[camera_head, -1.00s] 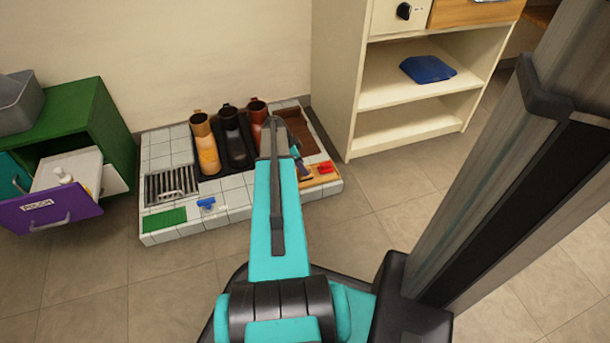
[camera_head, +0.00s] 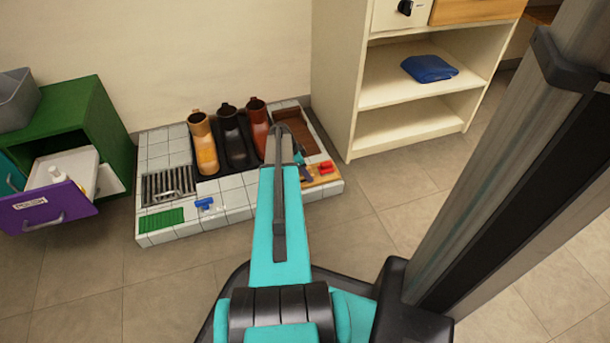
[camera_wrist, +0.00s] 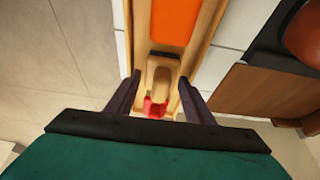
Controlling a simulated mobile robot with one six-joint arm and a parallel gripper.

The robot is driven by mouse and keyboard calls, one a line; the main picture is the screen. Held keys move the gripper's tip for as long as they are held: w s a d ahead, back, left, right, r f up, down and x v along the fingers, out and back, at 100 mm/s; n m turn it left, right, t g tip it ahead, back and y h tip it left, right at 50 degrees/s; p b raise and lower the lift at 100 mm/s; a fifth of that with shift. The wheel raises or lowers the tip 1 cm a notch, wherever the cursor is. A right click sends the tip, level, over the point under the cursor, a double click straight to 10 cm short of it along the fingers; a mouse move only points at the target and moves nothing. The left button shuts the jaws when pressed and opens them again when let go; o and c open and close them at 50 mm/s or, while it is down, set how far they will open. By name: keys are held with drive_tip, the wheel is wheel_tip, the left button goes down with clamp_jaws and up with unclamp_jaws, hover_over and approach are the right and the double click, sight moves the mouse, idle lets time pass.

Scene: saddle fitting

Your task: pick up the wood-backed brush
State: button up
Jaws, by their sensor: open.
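The wood-backed brush (camera_wrist: 160,78) appears to be the pale wooden piece in a shallow wooden tray (camera_wrist: 207,22) in the wrist view. A dark strip shows at its far end; its underside is hidden. My gripper (camera_wrist: 160,77) is open, with one dark finger on each side of the brush. I cannot tell whether the fingers touch it. A red item (camera_wrist: 155,108) lies at the near end, partly hidden. In the head view the tray (camera_head: 320,181) is on the tiled platform's right front, and my arm hides the brush.
An orange block (camera_wrist: 175,18) lies in the same tray. Three boots (camera_head: 232,135) stand on a black mat left of my arm. A blue item (camera_head: 204,204), green mat (camera_head: 162,216) and grate (camera_head: 168,184) are further left. A cream shelf unit (camera_head: 335,90) stands close behind right.

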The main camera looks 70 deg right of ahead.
drive_tip(key=c, duration=0.9)
drive_tip(key=shift+o, duration=0.2)
drive_tip(key=shift+r+p, duration=2.35)
drive_tip(key=shift+r, duration=2.7)
